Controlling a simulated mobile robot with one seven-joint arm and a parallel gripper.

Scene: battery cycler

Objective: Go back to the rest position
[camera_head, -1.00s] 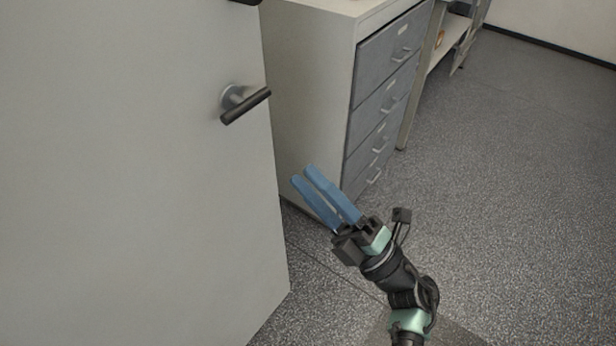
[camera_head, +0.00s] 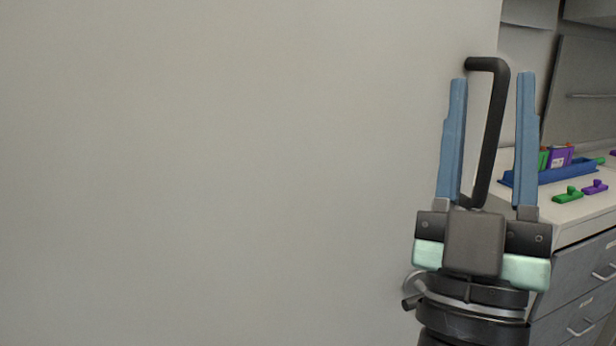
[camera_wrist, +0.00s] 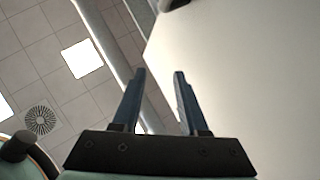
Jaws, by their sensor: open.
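My gripper (camera_head: 488,90) is open and empty, with its two blue fingers pointing up in the head view. It is in front of the right edge of a pale door (camera_head: 230,170). A black bar handle (camera_head: 494,130) shows between the fingers in the picture; I cannot tell whether they touch it. In the wrist view my gripper (camera_wrist: 159,75) also shows open, with the pale door panel (camera_wrist: 250,60) to the right and nothing between the fingertips.
At the right stands a grey drawer cabinet (camera_head: 578,285). On its top are a blue tray (camera_head: 555,175), a green piece (camera_head: 567,195) and a purple piece (camera_head: 594,187). Ceiling tiles (camera_wrist: 40,50) show in the wrist view.

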